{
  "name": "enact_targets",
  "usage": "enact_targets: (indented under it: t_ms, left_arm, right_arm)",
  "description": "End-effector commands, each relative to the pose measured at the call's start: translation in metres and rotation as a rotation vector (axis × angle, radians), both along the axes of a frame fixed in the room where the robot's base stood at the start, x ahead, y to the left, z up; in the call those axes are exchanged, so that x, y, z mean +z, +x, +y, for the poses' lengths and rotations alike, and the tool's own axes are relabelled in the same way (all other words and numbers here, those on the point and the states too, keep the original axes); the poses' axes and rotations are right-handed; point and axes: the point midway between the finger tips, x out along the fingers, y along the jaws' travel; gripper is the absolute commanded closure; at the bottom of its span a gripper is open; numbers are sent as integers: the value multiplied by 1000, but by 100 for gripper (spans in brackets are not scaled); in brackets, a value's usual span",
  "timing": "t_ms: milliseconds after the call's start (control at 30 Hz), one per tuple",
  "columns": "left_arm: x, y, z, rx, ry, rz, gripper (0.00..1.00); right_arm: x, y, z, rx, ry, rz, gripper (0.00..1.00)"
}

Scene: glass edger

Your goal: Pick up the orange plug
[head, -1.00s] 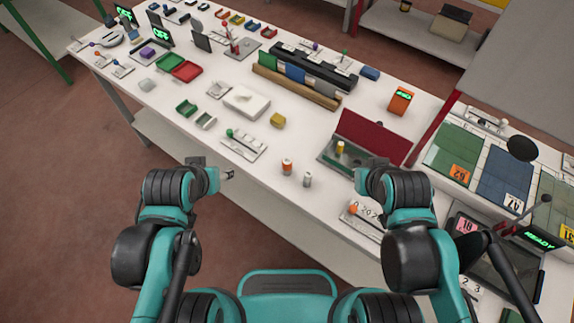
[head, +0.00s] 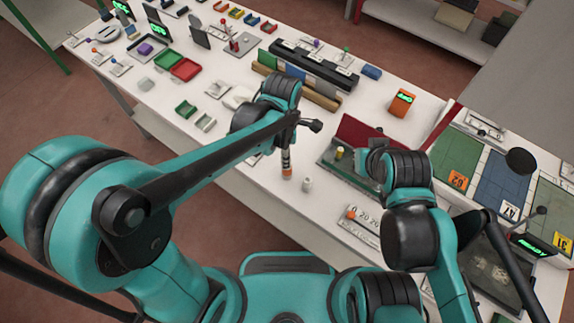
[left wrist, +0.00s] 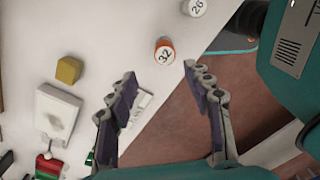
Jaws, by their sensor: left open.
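The orange plug (head: 286,168) stands upright near the front edge of the white table. In the left wrist view, the orange plug (left wrist: 164,52) shows a pale top marked 32, just beyond the fingertips. My left gripper (left wrist: 166,84) is open, its two fingers spread, with nothing held between them. In the head view my left gripper (head: 292,128) hangs above the plug, partly hidden by its own arm. My right gripper (head: 372,152) is by the red-lidded case, its fingers too dark and small to read.
A white plug (head: 307,184), marked 26 in the left wrist view (left wrist: 195,7), stands close to the orange one. A yellow block (left wrist: 69,70) and a white box (left wrist: 57,126) lie nearby. The open case with a red lid (head: 368,136) is to the right.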

Motion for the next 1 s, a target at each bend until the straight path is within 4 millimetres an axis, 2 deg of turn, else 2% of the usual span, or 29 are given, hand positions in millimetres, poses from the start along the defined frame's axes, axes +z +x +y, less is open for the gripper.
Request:
enact_targets:
  t_ms: [533,633,867,1000]
  left_arm:
    - [-71,-7,-9,13,2,2,49]
    - [-78,-7,-9,13,1,2,49]
    - [-77,-7,-9,13,1,2,49]
    - [-77,-7,-9,13,1,2,83]
  right_arm:
    - [-30,0,0,0,0,0,100]
    - [-31,0,0,0,0,0,100]
    - [-30,0,0,0,0,0,100]
    - [-30,0,0,0,0,0,100]
